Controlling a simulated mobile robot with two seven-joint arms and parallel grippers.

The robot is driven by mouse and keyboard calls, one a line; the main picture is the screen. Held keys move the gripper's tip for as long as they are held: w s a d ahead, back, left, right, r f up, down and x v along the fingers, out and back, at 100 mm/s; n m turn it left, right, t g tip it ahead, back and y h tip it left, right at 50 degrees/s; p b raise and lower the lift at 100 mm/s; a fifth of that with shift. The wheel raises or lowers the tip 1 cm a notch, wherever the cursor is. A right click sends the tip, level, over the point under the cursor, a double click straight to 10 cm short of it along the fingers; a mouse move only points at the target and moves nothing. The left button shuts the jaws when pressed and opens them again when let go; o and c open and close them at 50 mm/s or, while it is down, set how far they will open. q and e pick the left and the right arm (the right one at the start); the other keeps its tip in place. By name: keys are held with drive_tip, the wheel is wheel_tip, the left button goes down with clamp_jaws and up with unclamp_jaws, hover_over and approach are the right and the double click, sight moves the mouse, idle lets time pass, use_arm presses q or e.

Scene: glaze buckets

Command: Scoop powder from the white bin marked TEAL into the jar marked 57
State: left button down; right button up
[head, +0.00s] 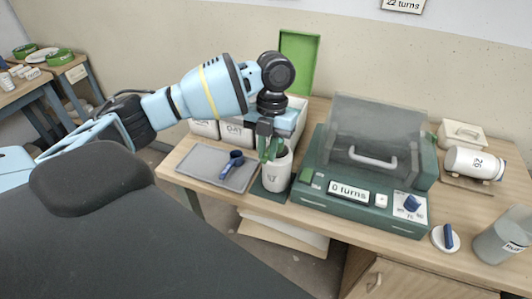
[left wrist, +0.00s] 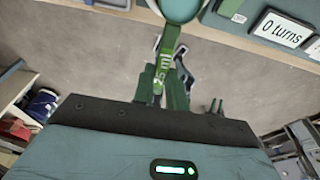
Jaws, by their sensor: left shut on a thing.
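My left gripper (head: 270,150) is above the open mouth of a white jar (head: 277,178), pointing down. The jar's mark is partly readable, ending in 7. The gripper is shut on a green scoop handle, which shows best in the left wrist view (left wrist: 168,50). A pale round rim (left wrist: 180,8) shows at the top of that view. The scoop's bowl and any powder in it cannot be made out. White bins (head: 237,133) stand behind my gripper; one label reads OAT, and no TEAL label is readable. A raised green lid (head: 298,62) stands above them. My right gripper is not in view.
A blue scoop (head: 231,164) lies on a grey mat (head: 194,161) left of the jar. A green machine (head: 365,200) with a clear cover and "0 turns" display stands close right. A white jar marked 26 (head: 473,163) lies on its side farther right.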

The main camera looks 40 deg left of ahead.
use_arm(q)
drive_tip(key=shift+w+r+g, duration=0.25)
drive_tip(key=shift+r+g, duration=0.15)
drive_tip(key=shift+g, duration=0.1)
drive_tip(key=shift+w+r+g+h, duration=0.15)
drive_tip(key=shift+r+g+h, duration=0.15)
drive_tip(key=shift+r+g, duration=0.2)
drive_tip(key=shift+w+a+r+g+p, duration=0.15)
drive_tip(key=shift+r+g+p, duration=0.2)
drive_tip(key=shift+g+p, duration=0.2)
drive_tip(key=shift+w+r+g, duration=0.2)
drive_tip(key=shift+g, duration=0.25)
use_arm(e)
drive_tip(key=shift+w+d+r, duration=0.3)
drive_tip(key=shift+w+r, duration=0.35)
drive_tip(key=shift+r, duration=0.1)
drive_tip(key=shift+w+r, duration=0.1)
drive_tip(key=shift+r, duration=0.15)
use_arm(q)
drive_tip(key=shift+s+p, duration=0.35)
drive_tip(key=shift+s, duration=0.05)
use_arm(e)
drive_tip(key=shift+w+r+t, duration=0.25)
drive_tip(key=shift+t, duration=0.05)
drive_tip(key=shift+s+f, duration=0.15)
